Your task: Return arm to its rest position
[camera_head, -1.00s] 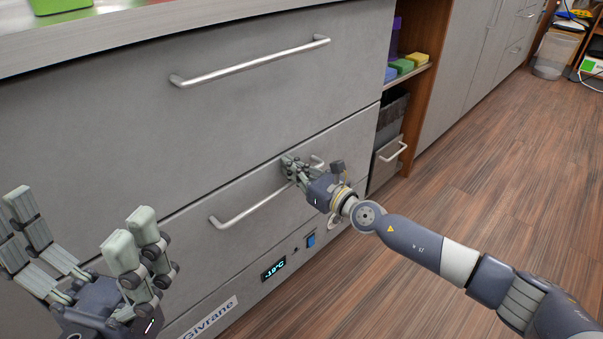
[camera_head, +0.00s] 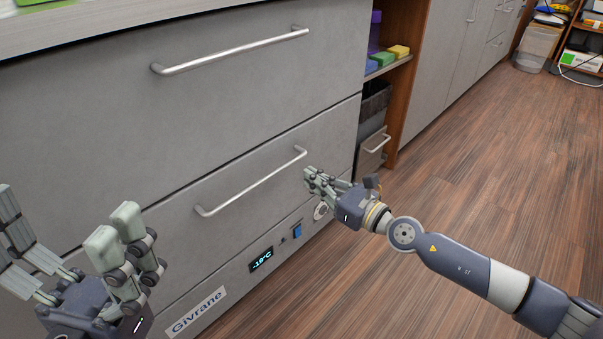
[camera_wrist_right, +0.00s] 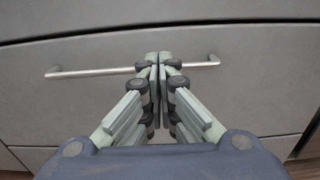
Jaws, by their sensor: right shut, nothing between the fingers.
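My right gripper (camera_head: 311,178) is shut and empty in the head view. It is just right of the lower drawer's handle (camera_head: 250,183) and apart from it. In the right wrist view its fingers (camera_wrist_right: 158,62) are pressed together in front of the same handle (camera_wrist_right: 95,72). My left gripper (camera_head: 65,228) is at the lower left of the head view. Its fingers point up and stand wide apart, with nothing between them.
The grey drawer cabinet has an upper handle (camera_head: 230,52), a lit display (camera_head: 261,260) and a blue switch (camera_head: 297,231). Both its drawers look closed. A shelf (camera_head: 390,68) with coloured blocks is to the right. The wooden floor (camera_head: 490,170) at right is clear.

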